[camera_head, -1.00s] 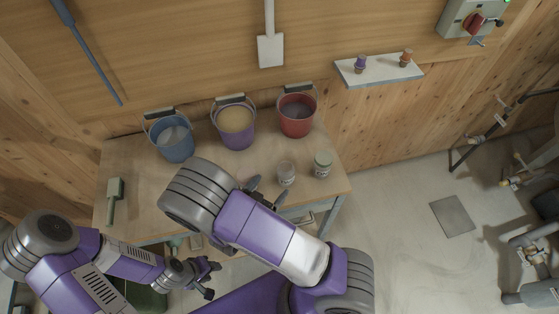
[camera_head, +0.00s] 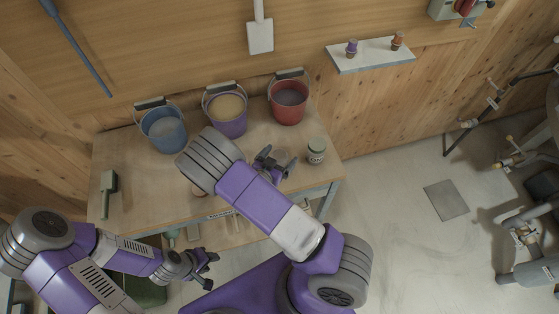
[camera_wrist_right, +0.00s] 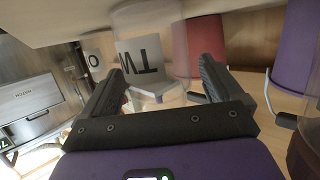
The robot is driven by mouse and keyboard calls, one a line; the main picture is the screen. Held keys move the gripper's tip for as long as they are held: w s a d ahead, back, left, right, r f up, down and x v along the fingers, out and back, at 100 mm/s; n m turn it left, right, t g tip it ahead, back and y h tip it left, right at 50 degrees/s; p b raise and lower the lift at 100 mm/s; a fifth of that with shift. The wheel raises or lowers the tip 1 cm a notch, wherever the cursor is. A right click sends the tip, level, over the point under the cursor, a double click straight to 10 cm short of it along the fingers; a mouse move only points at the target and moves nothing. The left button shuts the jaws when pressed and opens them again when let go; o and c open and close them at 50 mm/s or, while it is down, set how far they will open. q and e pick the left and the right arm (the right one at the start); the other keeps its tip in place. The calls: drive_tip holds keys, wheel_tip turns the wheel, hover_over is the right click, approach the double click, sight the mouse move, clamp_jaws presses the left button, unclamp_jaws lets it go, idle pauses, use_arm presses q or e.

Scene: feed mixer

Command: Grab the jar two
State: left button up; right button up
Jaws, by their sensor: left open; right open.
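The clear glass jar two (camera_head: 284,158) stands on the workbench, partly hidden behind my right gripper in the head view. In the right wrist view, the jar (camera_wrist_right: 145,62) shows a pale label with large dark letters, of which a T and a W can be read. My right gripper (camera_head: 274,163) is open, close to this jar. In the wrist view, the jar appears between and beyond the open fingers (camera_wrist_right: 158,80); contact cannot be told. My left gripper (camera_head: 208,270) is open and empty, low in front of the bench.
Another jar (camera_head: 316,151) with a pale lid stands just right. Blue (camera_head: 163,130), purple (camera_head: 229,115) and red (camera_head: 288,103) buckets line the back of the bench (camera_head: 135,190). A green-grey scoop-like tool (camera_head: 108,190) lies at left. A wall shelf (camera_head: 371,54) holds two small items.

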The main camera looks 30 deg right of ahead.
drive_tip(key=c, duration=1)
